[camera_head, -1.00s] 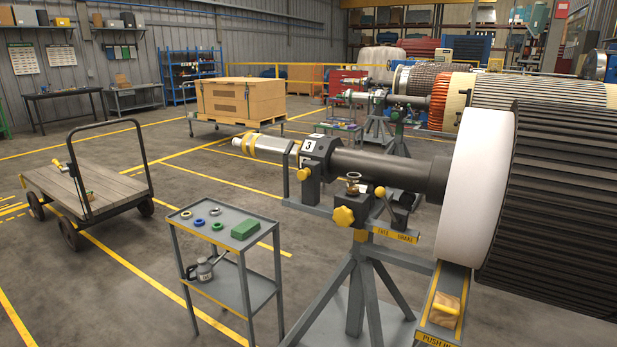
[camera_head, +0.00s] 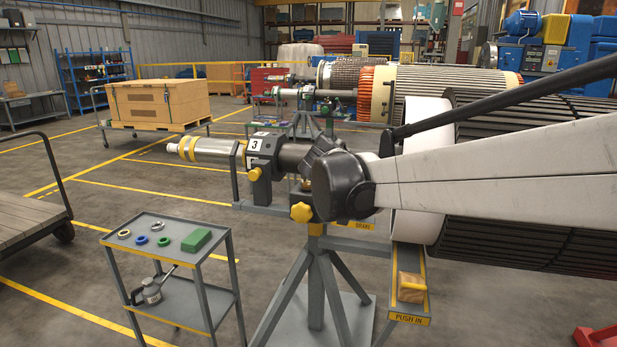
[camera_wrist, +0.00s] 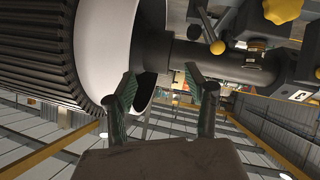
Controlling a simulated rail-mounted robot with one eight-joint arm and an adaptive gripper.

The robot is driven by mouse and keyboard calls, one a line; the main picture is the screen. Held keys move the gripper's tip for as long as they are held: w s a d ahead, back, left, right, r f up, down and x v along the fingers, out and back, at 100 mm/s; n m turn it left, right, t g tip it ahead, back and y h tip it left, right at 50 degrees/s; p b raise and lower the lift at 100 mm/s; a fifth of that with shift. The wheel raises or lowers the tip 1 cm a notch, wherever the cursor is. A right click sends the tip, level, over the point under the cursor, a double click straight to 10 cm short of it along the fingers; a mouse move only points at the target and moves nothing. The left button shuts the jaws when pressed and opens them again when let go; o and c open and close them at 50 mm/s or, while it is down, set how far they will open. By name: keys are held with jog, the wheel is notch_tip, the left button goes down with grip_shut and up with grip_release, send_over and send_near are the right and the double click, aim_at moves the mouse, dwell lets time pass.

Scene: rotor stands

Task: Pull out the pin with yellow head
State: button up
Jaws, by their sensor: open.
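A large yellow knob (camera_head: 301,212) sits on the front of the rotor stand (camera_head: 320,285), left of my wrist. A smaller yellow knob (camera_head: 254,174) is below the bearing block (camera_head: 264,150) marked 3. I cannot tell which yellow head belongs to a pin. In the wrist view a yellow lobed knob (camera_wrist: 283,10) shows at the top right, away from my fingers. My gripper (camera_wrist: 160,73) is open and empty, its fingers apart below the dark shaft (camera_wrist: 190,55) in the picture. In the head view my arm hides the stand's middle and right part.
The dark ribbed rotor (camera_head: 530,240) with its white end ring (camera_head: 415,228) stands at the right. A grey tool cart (camera_head: 150,238) with rings and a green block (camera_head: 196,240) is at the left. A wooden crate (camera_head: 160,103) is behind. Floor between cart and crate is clear.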

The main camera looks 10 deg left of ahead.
jog(key=w+a+f+t, duration=0.1)
jog(key=w+a, duration=0.3)
jog(key=a, duration=0.4)
jog(key=n+t+y, duration=0.1)
jog(key=t+y, duration=0.1)
jog(key=t, duration=0.3)
send_near(253, 177)
jog(key=w, duration=0.3)
jog(key=w+b, duration=0.1)
jog(key=w, duration=0.3)
jog(key=w+d+b, duration=0.1)
jog(key=w, duration=0.2)
jog(key=shift+w+d+f, duration=0.1)
jog(key=shift+w+f, duration=0.15)
jog(key=shift+w, duration=0.1)
jog(key=shift+c, duration=0.3)
grip_shut()
